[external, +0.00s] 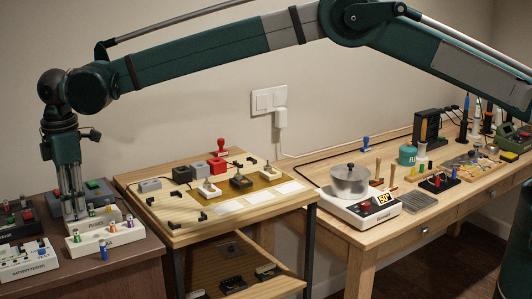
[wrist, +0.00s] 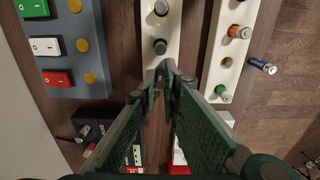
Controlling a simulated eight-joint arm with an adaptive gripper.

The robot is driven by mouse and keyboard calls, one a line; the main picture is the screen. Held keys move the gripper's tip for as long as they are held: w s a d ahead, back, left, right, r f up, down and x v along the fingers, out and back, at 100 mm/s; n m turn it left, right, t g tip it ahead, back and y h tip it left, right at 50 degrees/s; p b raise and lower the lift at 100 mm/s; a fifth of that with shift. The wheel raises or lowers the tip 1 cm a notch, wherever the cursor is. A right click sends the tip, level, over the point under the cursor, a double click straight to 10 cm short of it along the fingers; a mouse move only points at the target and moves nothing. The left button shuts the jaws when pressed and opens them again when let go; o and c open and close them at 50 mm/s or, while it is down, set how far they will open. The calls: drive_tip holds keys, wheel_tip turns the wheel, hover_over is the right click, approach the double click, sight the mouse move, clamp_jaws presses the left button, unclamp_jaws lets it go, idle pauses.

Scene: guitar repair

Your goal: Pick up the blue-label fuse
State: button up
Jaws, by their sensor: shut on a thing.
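An orange fuse (wrist: 238,32) and a green fuse (wrist: 222,93) stand in the right-hand block. A grey switch box (wrist: 62,60) with green, white and red switches lies left. A battery tester (external: 28,262) is at the table's left. Bare wood lies right of the fuses.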

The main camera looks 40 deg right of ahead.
wheel_tip(320, 180, up, 10)
drive_tip(key=shift+f, duration=0.1)
clamp_jaws()
